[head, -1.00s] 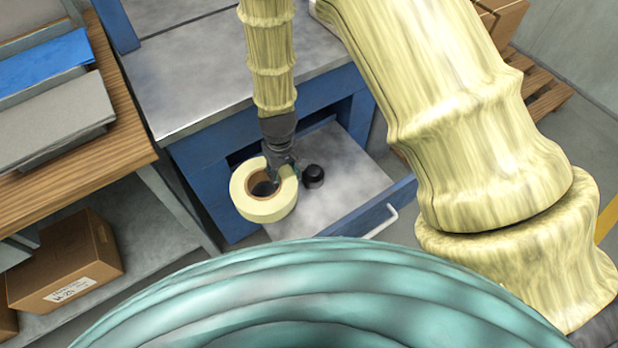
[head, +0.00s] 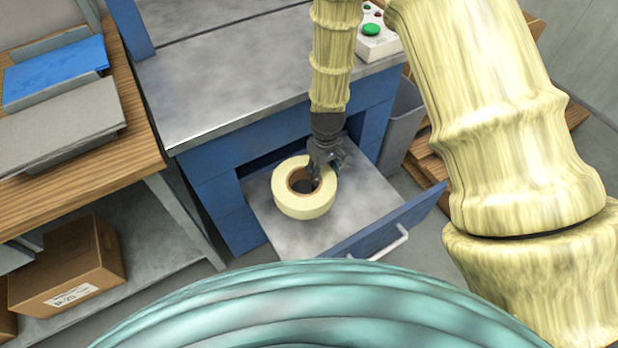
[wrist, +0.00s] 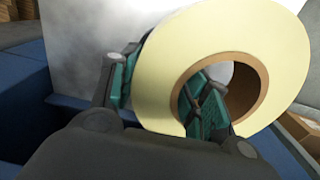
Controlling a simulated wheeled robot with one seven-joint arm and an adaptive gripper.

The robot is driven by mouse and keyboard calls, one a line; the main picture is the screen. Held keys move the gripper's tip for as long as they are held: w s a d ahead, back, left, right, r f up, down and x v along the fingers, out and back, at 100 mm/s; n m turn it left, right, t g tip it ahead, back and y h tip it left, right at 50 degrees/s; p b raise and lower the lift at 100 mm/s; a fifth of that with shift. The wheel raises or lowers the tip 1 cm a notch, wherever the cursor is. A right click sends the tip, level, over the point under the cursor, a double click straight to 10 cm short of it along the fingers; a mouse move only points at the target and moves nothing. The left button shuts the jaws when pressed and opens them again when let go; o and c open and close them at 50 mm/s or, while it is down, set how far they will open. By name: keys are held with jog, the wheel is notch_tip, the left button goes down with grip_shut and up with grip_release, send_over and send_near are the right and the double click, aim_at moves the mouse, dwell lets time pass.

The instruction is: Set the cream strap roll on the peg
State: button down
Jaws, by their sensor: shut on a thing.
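The cream strap roll (head: 289,203) is a wide pale ring with a brown core, over the open drawer in the head view. My gripper (head: 317,175) is shut on its wall at the far right side. In the wrist view the roll (wrist: 180,60) fills the upper right. One finger of my gripper (wrist: 165,92) reaches into the core and the other lies outside the rim. The roll looks raised above the drawer floor, but its height is hard to judge. I cannot make out the peg in either current view.
The open blue drawer (head: 362,205) has a grey floor and a pale handle. A grey-topped blue bench (head: 240,90) stands behind it. A control box with a green button (head: 372,30) sits at the back right. A wooden bench (head: 90,165) is at left, a carton (head: 65,265) below it.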

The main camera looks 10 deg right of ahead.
jog(key=shift+w+d+f, duration=0.4)
jog(key=shift+d+f, duration=0.15)
jog(key=shift+d, duration=0.5)
jog(key=shift+w+d+f, duration=0.35)
jog(key=shift+d+f, duration=0.25)
jog(key=shift+d, duration=0.4)
jog(key=shift+w+d+f, duration=0.4)
jog(key=shift+d+f, duration=0.15)
jog(key=shift+d, duration=0.5)
jog(key=shift+f, duration=0.6)
jog(key=c, duration=0.7)
grip_release()
jog(key=shift+b, duration=0.3)
jog(key=shift+r, duration=0.1)
notch_tip(320, 180, up, 13)
jog(key=shift+p, duration=0.6)
